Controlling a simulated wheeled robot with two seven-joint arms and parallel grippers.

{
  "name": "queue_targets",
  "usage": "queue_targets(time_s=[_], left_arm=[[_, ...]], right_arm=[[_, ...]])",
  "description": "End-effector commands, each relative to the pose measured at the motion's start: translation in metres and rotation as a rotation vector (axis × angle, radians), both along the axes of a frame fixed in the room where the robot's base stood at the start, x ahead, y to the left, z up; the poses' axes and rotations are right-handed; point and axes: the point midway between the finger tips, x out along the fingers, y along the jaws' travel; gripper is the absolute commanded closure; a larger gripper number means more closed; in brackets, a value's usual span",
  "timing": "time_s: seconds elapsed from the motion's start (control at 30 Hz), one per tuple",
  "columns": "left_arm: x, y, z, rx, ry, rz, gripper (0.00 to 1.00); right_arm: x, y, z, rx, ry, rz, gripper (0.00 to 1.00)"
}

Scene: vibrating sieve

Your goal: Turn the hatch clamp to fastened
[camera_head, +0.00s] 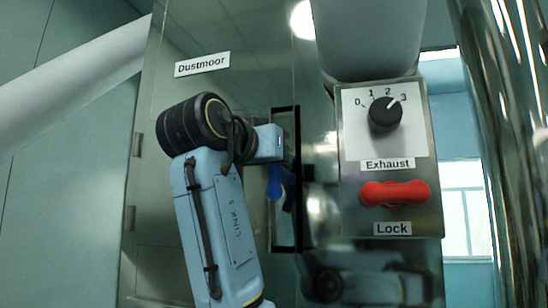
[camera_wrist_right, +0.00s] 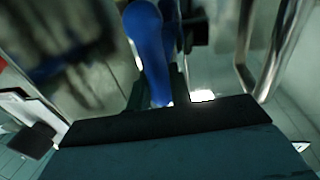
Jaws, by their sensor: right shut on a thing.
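The hatch clamp has a blue handle (camera_head: 274,183), seen beside the dark-edged opening in the metal front in the head view. In the right wrist view the blue handle (camera_wrist_right: 150,48) runs down toward my gripper's dark body. My right gripper (camera_head: 283,178) reaches in from below and is shut on the blue handle. Its fingers are mostly hidden by the wrist in the head view. The handle hangs roughly downward there, and the clamp's pivot is hidden. My left gripper is not in view.
A control box right of the clamp carries a black Exhaust knob (camera_head: 385,114) and a red Lock handle (camera_head: 395,193). A label (camera_head: 202,64) reading Dustmoor is on the metal panel above my wrist. A shiny metal column (camera_head: 500,150) stands at far right.

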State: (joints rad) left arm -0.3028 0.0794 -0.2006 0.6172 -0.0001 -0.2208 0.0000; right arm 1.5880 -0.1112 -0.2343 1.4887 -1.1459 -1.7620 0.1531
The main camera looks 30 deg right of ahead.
Motion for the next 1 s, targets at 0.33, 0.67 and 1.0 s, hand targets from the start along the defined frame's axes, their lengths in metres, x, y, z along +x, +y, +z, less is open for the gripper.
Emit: queue_targets(time_s=[0.33, 0.67, 1.0], left_arm=[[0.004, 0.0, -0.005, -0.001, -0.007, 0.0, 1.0], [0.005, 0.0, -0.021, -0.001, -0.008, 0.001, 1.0], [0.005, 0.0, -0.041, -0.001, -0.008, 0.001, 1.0]], right_arm=[[0.002, 0.001, -0.001, -0.051, 0.059, 0.001, 1.0], [0.006, 0.005, -0.003, -0.219, 0.253, 0.0, 1.0], [0.011, 0.01, -0.007, -0.431, 0.499, -0.001, 1.0]])
